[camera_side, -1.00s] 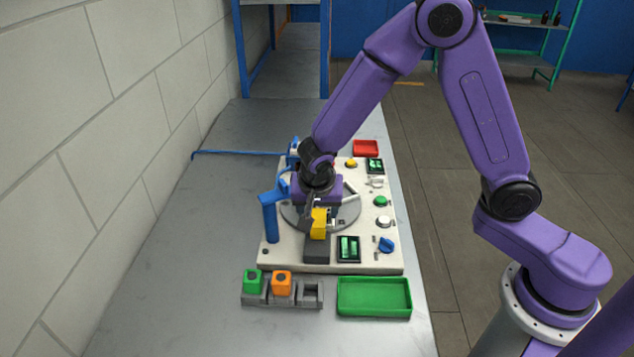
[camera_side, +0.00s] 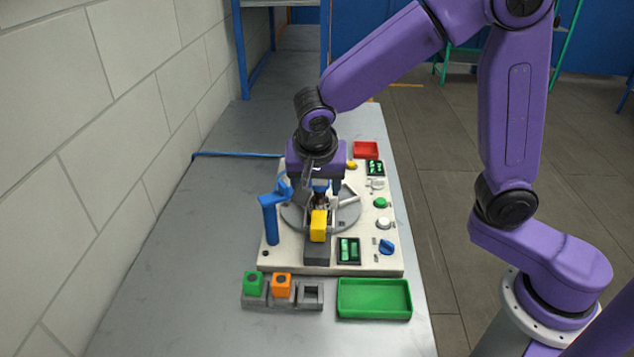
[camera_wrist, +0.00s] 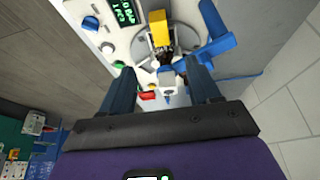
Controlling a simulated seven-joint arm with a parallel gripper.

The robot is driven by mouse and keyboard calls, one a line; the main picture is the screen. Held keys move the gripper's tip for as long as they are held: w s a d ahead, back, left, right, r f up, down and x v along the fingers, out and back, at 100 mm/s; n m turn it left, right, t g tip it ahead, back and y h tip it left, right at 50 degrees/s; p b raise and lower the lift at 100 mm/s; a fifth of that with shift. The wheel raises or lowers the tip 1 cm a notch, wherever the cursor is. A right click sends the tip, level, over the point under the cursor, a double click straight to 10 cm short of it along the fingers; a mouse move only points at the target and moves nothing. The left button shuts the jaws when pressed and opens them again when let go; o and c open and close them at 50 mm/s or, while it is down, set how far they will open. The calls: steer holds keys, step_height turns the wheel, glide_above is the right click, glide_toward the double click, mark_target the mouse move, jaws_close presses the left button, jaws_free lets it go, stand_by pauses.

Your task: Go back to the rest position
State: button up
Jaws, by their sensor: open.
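My gripper (camera_side: 320,190) is open and hangs above the round grey turntable (camera_side: 346,216) of the white work panel. In the wrist view its two dark fingers (camera_wrist: 161,68) are spread apart. A small dark bottle (camera_side: 320,200) stands upright behind the yellow block (camera_side: 318,226), below and between the fingers. It also shows in the wrist view (camera_wrist: 165,60), between the finger lines, and looks apart from both fingers. My gripper holds nothing that I can see. The lower part of the bottle is hidden by the yellow block in the side view.
A blue upright handle (camera_side: 270,218) stands left on the panel, close to the gripper. In front are a grey holder (camera_side: 312,297) with green and orange blocks and a green tray (camera_side: 374,298). A red tray (camera_side: 366,149) sits behind. The table's left side is clear.

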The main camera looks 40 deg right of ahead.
steer(key=s+d+n+g+y, duration=0.1)
steer(key=s+d+n, duration=0.4)
steer(key=s+n, duration=0.5)
steer(key=s+d+n+g+y, duration=0.2)
steer(key=s+d+n, duration=0.2)
steer(key=s+n, duration=0.7)
steer(key=s, duration=0.3)
steer(key=shift+s+d+r+n+y, duration=0.25)
steer(key=shift+d+r+n+y, duration=0.05)
steer(key=shift+d+r, duration=0.1)
